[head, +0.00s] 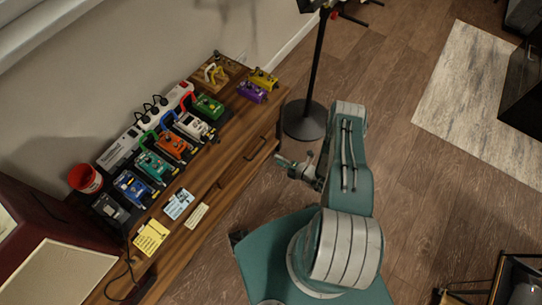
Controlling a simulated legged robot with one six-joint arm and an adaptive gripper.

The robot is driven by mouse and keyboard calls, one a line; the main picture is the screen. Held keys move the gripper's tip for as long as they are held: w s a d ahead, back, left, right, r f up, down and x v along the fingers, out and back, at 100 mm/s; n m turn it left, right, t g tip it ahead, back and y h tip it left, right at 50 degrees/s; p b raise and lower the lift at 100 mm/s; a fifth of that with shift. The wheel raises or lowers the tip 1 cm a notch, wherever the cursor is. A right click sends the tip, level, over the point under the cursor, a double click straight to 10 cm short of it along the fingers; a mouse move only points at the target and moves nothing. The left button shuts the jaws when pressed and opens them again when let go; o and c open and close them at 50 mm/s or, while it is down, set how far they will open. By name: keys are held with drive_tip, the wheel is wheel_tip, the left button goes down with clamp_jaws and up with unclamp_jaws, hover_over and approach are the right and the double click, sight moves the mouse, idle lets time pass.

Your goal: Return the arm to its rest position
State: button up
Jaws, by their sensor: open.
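My gripper (285,162) is in the middle of the head view, small and dark, at the end of my teal and grey arm. It points left toward the wooden cabinet (262,150) and is open, with nothing seen in it. The arm is bent above my teal body, its upper links rising toward the top of the picture. Part of the wrist is hidden behind the arm link.
Several coloured pedals, including a green one (208,106), line the cabinet beside a white power strip (118,149). A red cup (85,178) and yellow notes (151,238) lie nearer. A black stand (304,118) rises just beyond my arm.

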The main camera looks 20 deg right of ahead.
drive_tip(key=shift+s+d+r, duration=0.1)
drive_tip(key=shift+s+d, duration=0.1)
drive_tip(key=shift+s, duration=0.1)
idle(0.4)
